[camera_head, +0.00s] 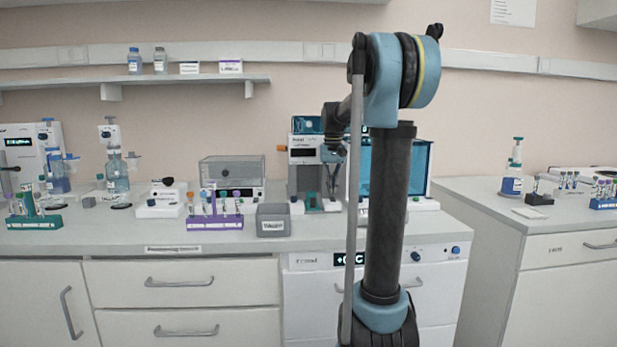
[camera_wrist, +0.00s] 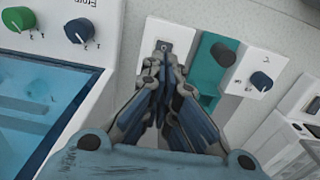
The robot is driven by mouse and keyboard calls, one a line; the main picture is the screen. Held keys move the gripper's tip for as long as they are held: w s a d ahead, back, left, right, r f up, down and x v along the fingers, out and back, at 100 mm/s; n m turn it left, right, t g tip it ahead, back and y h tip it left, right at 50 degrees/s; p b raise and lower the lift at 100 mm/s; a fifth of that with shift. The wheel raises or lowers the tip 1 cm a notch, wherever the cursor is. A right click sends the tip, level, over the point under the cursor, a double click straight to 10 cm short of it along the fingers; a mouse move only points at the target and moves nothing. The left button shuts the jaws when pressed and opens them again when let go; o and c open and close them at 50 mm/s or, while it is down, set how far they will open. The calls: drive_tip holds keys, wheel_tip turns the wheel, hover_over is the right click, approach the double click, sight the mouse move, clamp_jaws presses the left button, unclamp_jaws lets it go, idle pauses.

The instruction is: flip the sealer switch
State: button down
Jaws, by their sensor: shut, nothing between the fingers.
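The sealer (camera_head: 304,153) is a white bench machine with a small display and a teal middle, at the centre of the head view. In the wrist view its white base panel (camera_wrist: 154,60) carries a small dark switch (camera_wrist: 163,46) in a grey plate. My gripper (camera_wrist: 166,62) is shut and empty, its fingertips just below the switch in the picture. I cannot tell whether they touch it. The switch's position is too small to read. In the head view my gripper (camera_head: 333,186) points down in front of the sealer, partly hidden by my arm.
Beside the switch are a teal block with a dark round post (camera_wrist: 223,54) and a blue knob (camera_wrist: 262,82). A blue-windowed box (camera_head: 418,168) stands close at right. A grey bin (camera_head: 273,226) and a purple tube rack (camera_head: 214,222) stand at left.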

drive_tip(key=shift+f, duration=1)
idle(1.2)
drive_tip(key=shift+r, duration=3.5)
